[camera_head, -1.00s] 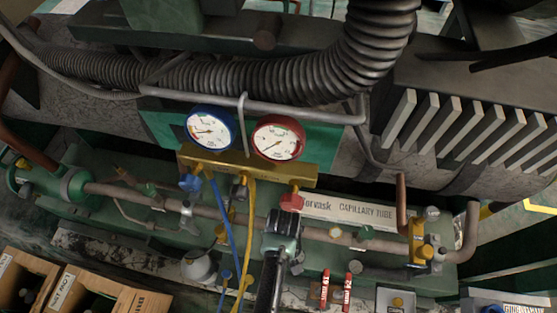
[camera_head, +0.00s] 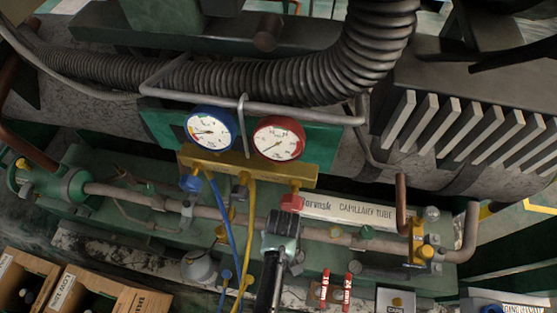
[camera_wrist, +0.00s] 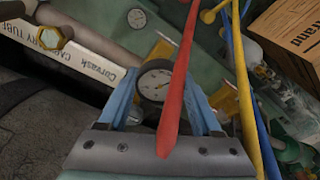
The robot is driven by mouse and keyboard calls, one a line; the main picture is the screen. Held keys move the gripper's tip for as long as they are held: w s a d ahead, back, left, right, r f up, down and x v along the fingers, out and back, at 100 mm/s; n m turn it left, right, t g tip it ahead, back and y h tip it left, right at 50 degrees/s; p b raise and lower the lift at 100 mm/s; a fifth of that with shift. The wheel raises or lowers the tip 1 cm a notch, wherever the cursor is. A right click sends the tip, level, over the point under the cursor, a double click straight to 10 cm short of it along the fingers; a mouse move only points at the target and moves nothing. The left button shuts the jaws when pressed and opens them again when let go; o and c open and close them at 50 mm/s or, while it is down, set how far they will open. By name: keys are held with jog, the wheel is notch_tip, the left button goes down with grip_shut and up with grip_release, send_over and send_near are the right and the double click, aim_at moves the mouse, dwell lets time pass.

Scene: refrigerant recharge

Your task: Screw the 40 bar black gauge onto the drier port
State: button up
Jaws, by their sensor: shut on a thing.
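My gripper (camera_wrist: 172,105) is shut on a small gauge (camera_wrist: 155,85) with a dark rim and a white dial, held between its blue fingers in the wrist view. A red hose (camera_wrist: 182,65) crosses in front of the dial's right side. In the head view my gripper (camera_head: 281,235) is below the manifold's red knob (camera_head: 292,202), over the pipework, and the held gauge is hidden. The dial's range is too small to read. I cannot tell which fitting is the drier port.
A brass manifold (camera_head: 240,168) carries a blue gauge (camera_head: 211,128) and a red gauge (camera_head: 279,138). Yellow hose (camera_head: 249,220) and blue hose (camera_head: 222,222) hang left of my gripper. A capillary tube box (camera_head: 350,212) lies right. Wooden bins (camera_head: 120,293) stand front left.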

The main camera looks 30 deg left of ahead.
jog(key=shift+f+b, duration=0.65)
jog(key=shift+f, duration=0.25)
dwell(0.3)
jog(key=shift+r+m+p, duration=0.15)
jog(key=shift+m+p, duration=0.25)
jog(key=shift+m, duration=1.5)
jog(key=shift+m+h+p, duration=0.3)
jog(key=shift+m+p, duration=0.1)
jog(key=shift+m, duration=1.3)
